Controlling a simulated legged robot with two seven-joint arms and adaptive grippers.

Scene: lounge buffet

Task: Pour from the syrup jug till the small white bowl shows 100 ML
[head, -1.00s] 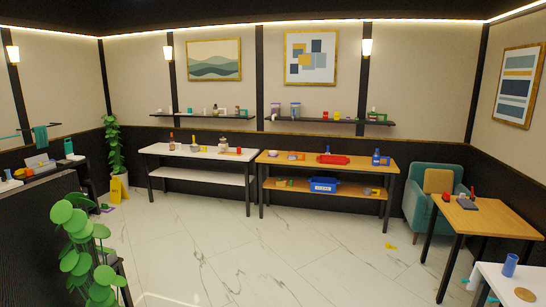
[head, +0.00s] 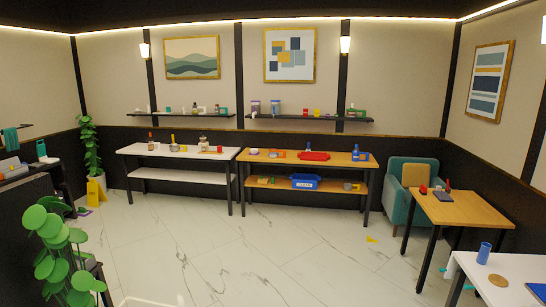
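I cannot make out the syrup jug for certain at this distance. On the far white table (head: 134,152) stand a dark reddish bottle (head: 150,142), a small pot with a yellow handle (head: 174,147) and a pale jar-like vessel (head: 203,144). A small whitish bowl-like item (head: 254,151) sits at the left end of the wooden table; I cannot tell whether it is the small white bowl. No volume reading is legible. Neither of my grippers is in view.
The wooden table holds a red tray (head: 314,155), with a blue bin (head: 305,181) on its lower shelf. A teal armchair (head: 399,207), a small wooden table (head: 468,211) and a white table (head: 519,266) stand right. Plants and a yellow floor sign (head: 96,190) are left.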

